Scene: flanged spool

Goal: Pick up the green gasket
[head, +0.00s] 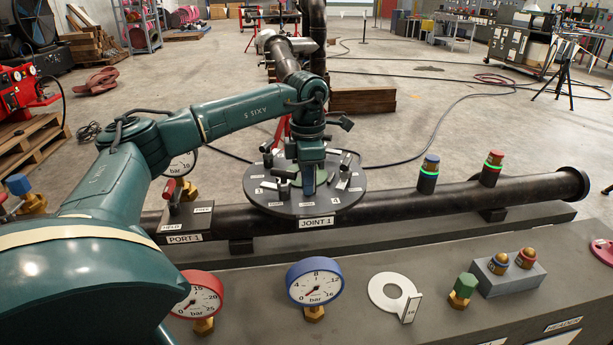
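My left gripper (308,188) points down over the middle of the round dark plate labelled JOINT 1 (277,208). Its fingers are small and partly hidden by the wrist, so their opening is unclear. A bluish upright part (308,180) shows below the wrist; I cannot tell whether it is finger or held thing. I cannot clearly pick out a green gasket; the wrist covers the plate's centre. A pale grey-white ring with a tab marked 16 (377,291) lies on the front bench. My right gripper is not in view.
Several small dark blocks and numbered labels ring the plate. A black pipe (440,198) runs across behind the bench. Two gauges, red (196,295) and blue (314,282), a green-topped fitting (463,290) and a grey block with two domed fittings (510,275) stand in front.

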